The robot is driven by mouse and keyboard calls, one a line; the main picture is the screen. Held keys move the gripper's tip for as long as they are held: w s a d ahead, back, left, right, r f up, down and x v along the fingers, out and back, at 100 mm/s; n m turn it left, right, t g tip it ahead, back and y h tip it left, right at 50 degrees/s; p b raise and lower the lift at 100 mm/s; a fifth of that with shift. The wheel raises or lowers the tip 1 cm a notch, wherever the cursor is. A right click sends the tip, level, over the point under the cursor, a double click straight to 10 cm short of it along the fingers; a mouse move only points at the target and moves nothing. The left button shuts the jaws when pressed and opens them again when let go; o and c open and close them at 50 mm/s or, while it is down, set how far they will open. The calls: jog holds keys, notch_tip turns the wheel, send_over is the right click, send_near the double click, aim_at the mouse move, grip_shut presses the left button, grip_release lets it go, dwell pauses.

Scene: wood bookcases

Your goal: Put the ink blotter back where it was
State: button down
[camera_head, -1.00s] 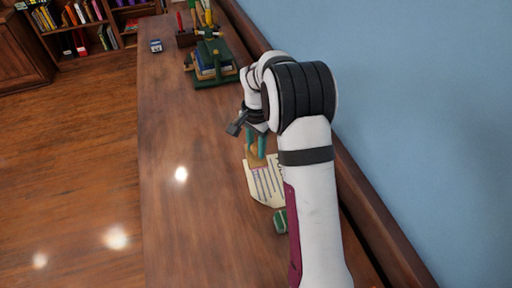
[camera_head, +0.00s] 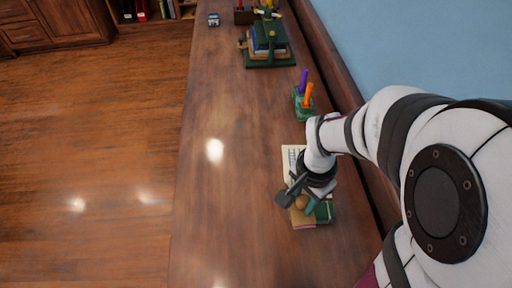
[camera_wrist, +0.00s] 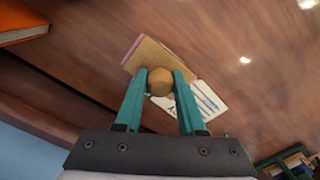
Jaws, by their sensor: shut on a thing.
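The ink blotter has a round wooden knob (camera_wrist: 160,82) and a flat tan base with a pinkish edge, seen in the wrist view. My gripper (camera_wrist: 160,84) has its two teal fingers shut on the knob, one on each side. In the head view the blotter's base (camera_head: 303,222) shows below my gripper (camera_head: 303,203), partly hidden by it. A cream sheet with writing (camera_head: 291,153) lies on the desk just beyond; it also shows in the wrist view (camera_wrist: 207,101). I cannot tell whether the base touches the desk.
A small green object (camera_head: 325,213) is close beside the blotter on the right. A green holder with purple and orange sticks (camera_head: 303,103) stands beyond the sheet. The desk's left side (camera_head: 220,190) is clear.

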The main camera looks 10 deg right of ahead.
jog(key=shift+w+a+f, duration=0.55)
jog(key=shift+a+f, duration=0.95)
jog(key=shift+f, duration=0.15)
jog(key=shift+w+a+f, duration=0.5)
jog(key=shift+a+f, duration=0.95)
jog(key=shift+f, duration=0.15)
jog(key=shift+w+a+f, duration=0.55)
jog(key=shift+a+f, duration=0.95)
jog(key=shift+f, duration=0.15)
jog(key=c, duration=0.5)
grip_release()
jog(key=shift+f, duration=0.1)
